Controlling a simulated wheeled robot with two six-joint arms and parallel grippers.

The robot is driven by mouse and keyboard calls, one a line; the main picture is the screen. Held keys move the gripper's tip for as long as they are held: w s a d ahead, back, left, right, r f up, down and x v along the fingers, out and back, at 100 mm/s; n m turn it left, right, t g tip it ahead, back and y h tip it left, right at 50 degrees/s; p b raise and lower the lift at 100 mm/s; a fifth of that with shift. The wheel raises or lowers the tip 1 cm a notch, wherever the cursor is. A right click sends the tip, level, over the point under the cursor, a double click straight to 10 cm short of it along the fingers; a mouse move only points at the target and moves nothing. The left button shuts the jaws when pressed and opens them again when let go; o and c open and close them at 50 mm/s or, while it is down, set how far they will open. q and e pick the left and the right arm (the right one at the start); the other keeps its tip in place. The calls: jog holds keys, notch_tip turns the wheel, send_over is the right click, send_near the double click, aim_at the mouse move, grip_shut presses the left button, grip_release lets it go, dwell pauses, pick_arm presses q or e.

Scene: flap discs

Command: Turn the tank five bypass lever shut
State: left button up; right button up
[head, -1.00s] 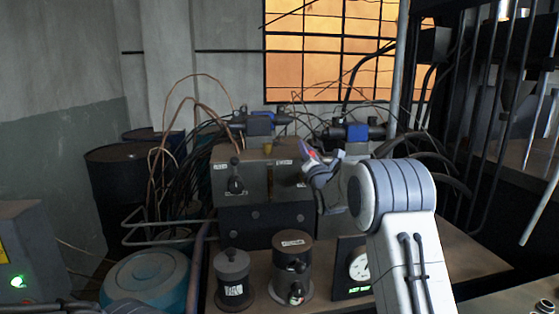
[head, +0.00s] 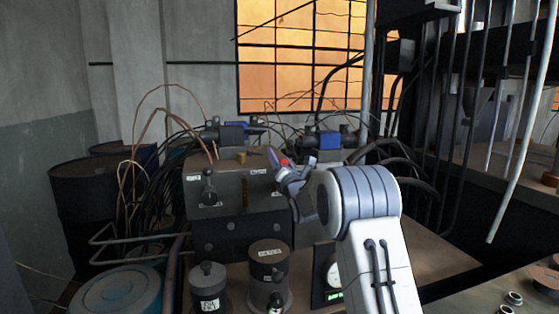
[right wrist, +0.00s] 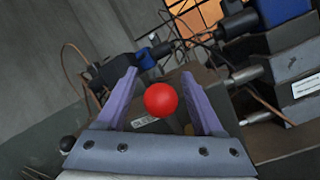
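A red ball knob (right wrist: 160,99), apparently the lever's end, sits between the spread fingers of my right gripper (right wrist: 160,80) in the right wrist view. Gaps show on both sides of the knob, so the fingers do not grip it. In the head view the red knob (head: 284,162) shows at my right gripper (head: 280,167), by the upper right of a grey valve block (head: 222,190). The lever's shaft is hidden. Another lever with a black knob (head: 208,173) stands on the block's left face. The labels are too small to read. My left gripper is out of view.
Blue-capped valves (head: 330,140) and loose cables stand behind the block. Two dark cylinders (head: 208,285) (head: 268,262) and a small gauge box (head: 328,275) stand in front. Pipes and drums lie left; black hoses (head: 405,165) curve close behind my right arm.

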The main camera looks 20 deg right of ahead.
jog(key=b+v, duration=0.2)
jog(key=v, duration=0.8)
jog(key=shift+s+b, duration=0.2)
jog(key=shift+b, duration=0.2)
jog(key=shift+f, duration=0.1)
